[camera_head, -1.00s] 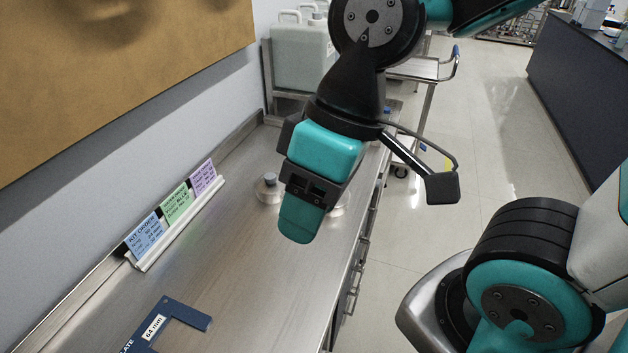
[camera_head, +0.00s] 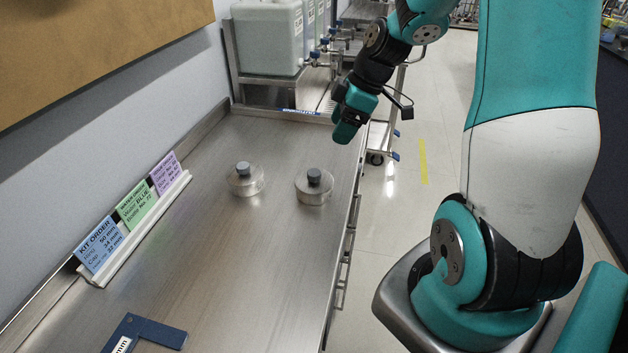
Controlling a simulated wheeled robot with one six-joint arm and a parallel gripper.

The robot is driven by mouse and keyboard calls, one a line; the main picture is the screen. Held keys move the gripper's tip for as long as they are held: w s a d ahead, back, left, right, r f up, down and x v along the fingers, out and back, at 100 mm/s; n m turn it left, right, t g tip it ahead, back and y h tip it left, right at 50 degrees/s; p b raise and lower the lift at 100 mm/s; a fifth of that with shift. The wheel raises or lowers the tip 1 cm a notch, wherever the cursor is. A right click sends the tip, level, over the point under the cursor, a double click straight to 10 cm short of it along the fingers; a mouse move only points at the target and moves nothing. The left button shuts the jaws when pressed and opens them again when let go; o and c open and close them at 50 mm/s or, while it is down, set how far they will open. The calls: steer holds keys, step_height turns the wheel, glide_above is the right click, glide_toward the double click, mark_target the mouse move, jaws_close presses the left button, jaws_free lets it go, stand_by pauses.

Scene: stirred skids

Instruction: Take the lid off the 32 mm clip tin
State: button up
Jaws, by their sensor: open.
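Two round metal tins with dark grey knobs on their lids stand on the steel bench. The left tin (camera_head: 244,183) is nearer the wall and the right tin (camera_head: 314,192) is nearer the bench's front edge. Both look lidded. I cannot read any size on either, so I cannot tell which is the 32 mm one. My gripper (camera_head: 346,131) hangs above the bench's right edge, beyond and to the right of the right tin, apart from both. Its fingers are seen from the side and nothing shows in them.
A rack of kit order cards (camera_head: 134,220) stands along the wall at left. A dark blue gauge plate (camera_head: 148,334) lies at the near end. Large jugs (camera_head: 268,38) stand at the far end. The steel bench (camera_head: 225,265) is clear between the plate and the tins.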

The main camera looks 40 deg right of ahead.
glide_above(314, 172)
steer(key=s+d, duration=0.2)
steer(key=f, duration=0.5)
steer(key=f+p, duration=0.1)
steer(key=f, duration=0.2)
steer(key=shift+a, duration=0.25)
steer(key=shift+w+p+x, duration=0.1)
steer(key=shift+p+x, duration=0.25)
steer(key=shift+x, duration=0.95)
steer(key=shift+w+p+x, duration=0.15)
steer(key=shift+p+x, duration=0.2)
steer(key=shift+x, duration=0.95)
steer(key=shift+d, duration=0.1)
steer(key=c, duration=1)
steer(key=shift+r, duration=0.1)
